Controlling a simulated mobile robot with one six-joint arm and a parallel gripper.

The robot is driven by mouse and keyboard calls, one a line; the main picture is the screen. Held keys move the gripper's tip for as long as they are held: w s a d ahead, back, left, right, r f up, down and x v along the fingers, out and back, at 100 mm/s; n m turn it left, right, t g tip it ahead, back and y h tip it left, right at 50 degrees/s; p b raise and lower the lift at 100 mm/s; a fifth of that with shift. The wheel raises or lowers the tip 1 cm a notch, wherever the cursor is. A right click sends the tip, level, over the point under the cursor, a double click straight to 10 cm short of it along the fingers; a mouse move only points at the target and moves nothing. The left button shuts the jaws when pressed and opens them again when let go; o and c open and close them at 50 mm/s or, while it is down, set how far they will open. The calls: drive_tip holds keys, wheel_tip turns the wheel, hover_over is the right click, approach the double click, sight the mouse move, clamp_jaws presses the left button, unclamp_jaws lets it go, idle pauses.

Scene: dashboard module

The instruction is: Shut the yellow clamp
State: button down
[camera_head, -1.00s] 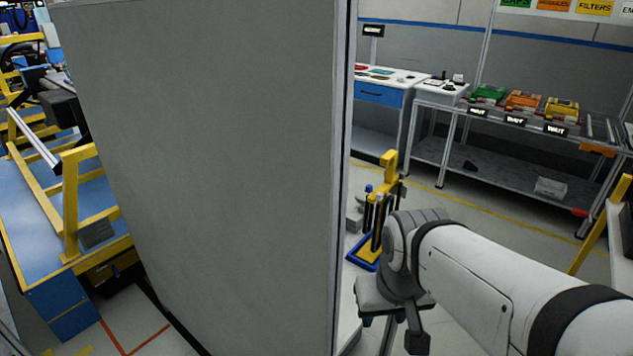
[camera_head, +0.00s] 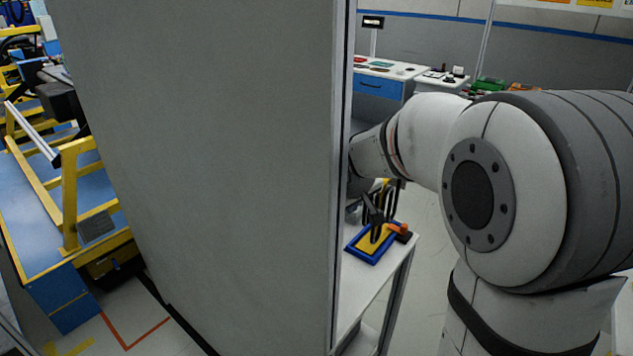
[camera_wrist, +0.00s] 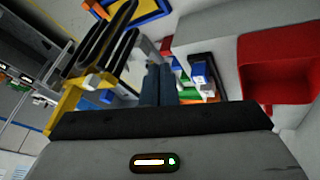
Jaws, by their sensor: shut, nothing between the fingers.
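The yellow clamp has a yellow and blue base (camera_head: 367,244) near the front end of a white table. In the head view my arm reaches over the table, and the wrist is partly hidden by a grey panel.
A tall grey panel (camera_head: 200,170) blocks the middle of the head view. A red bin (camera_wrist: 285,75) and small coloured parts (camera_wrist: 200,75) lie to the right of my fingers in the wrist view. A workbench with a blue drawer (camera_head: 380,87) stands behind.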

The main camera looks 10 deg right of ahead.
drive_tip(key=w+a+f+n+t, duration=0.1)
drive_tip(key=w+f, duration=0.1)
drive_tip(key=w, duration=0.4)
drive_tip(key=w+a+f+n+t, duration=0.1)
drive_tip(key=w+a+f+n, duration=0.1)
drive_tip(key=w, duration=0.5)
drive_tip(key=shift+w+a+f, duration=0.15)
drive_tip(key=shift+w+a, duration=0.05)
drive_tip(key=shift+w, duration=0.05)
drive_tip(key=a+x, duration=0.1)
drive_tip(key=x, duration=0.9)
drive_tip(key=shift+d, duration=0.35)
